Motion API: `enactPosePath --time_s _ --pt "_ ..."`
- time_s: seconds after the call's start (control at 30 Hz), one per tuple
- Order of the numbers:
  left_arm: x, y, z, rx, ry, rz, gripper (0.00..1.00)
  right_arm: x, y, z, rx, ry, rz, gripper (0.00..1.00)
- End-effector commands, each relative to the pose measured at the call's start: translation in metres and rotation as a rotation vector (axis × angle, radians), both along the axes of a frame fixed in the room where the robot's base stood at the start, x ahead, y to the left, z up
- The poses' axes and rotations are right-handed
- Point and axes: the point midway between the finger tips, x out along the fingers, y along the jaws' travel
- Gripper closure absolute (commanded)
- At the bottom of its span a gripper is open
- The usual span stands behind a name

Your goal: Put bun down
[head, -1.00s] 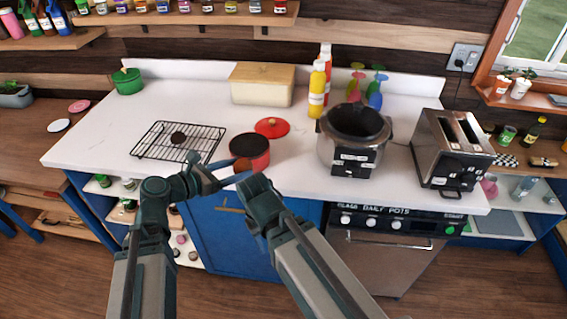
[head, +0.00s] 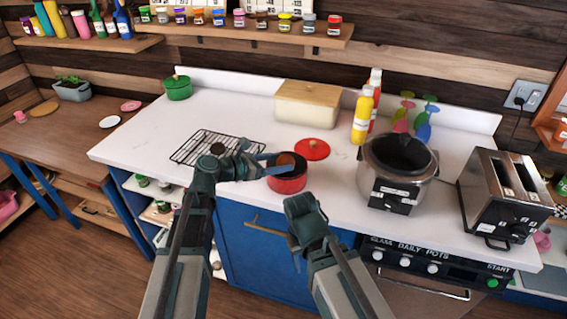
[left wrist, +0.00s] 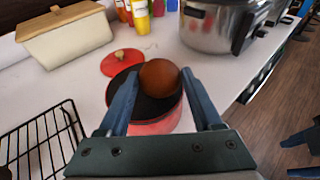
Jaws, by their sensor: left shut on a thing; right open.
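My left gripper (head: 276,160) is shut on a round brown bun (left wrist: 159,77), which sits between its two blue fingers in the left wrist view. In the head view the bun (head: 286,159) shows over the opening of a red pot (head: 287,184) with a dark inside. The pot also shows behind the bun in the left wrist view (left wrist: 158,122). I cannot tell the exact gap between bun and pot. My right gripper (head: 304,207) is open, low in front of the counter; its fingertips are mostly hidden in the head view.
A red lid (head: 312,149) lies behind the pot. A cream bread box (head: 307,107), a large cooker (head: 398,177) and a toaster (head: 505,195) also stand on the white counter (head: 140,137).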

Motion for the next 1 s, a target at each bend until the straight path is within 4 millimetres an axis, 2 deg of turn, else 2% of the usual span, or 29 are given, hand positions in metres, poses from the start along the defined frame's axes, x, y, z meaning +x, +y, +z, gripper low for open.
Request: enactPosePath --time_s 0.03,0.3,0.5,0.6,0.7,1.0 --pt "0.008 0.000 -0.001 0.000 0.000 0.000 0.87 0.000 0.000 -0.001 0.000 0.000 0.000 0.50" --pt "0.013 0.000 -0.001 0.000 0.000 0.001 0.87 0.000 0.000 -0.002 0.000 0.000 0.000 0.50" --pt "0.035 0.000 -0.009 0.000 0.000 0.002 0.87 0.000 0.000 -0.009 0.000 0.000 0.000 0.50" --pt "0.030 0.000 -0.029 0.000 0.000 0.002 0.87 0.000 0.000 -0.029 0.000 0.000 0.000 0.50" --pt "0.030 0.000 -0.040 0.000 0.000 0.002 0.87 0.000 0.000 -0.040 0.000 0.000 0.000 0.50" --pt "0.030 0.000 -0.038 0.000 0.000 0.003 0.87 0.000 0.000 -0.038 0.000 0.000 0.000 0.50"
